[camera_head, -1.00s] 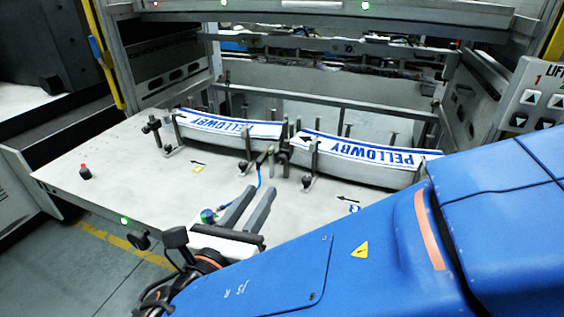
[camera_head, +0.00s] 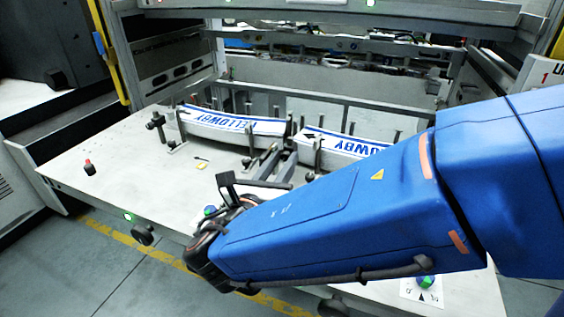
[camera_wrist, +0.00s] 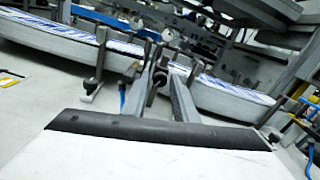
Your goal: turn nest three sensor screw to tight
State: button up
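My gripper (camera_head: 278,163) reaches over the table toward the gap between two label stacks, a left stack (camera_head: 235,125) and a right stack (camera_head: 345,143). In the wrist view its two grey fingers (camera_wrist: 166,82) stand apart, with a narrow gap. Dark post and clamp parts show between and just beyond the fingertips; I see no clear grip on them. A blue cable (camera_wrist: 123,98) runs beside the left finger. I cannot tell which part is the nest three sensor screw; the fingers and arm may hide it.
Upright posts stand around the stacks. A black knob (camera_head: 142,234) sits on the front edge. A frame encloses the back.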

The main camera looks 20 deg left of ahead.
grip_shut()
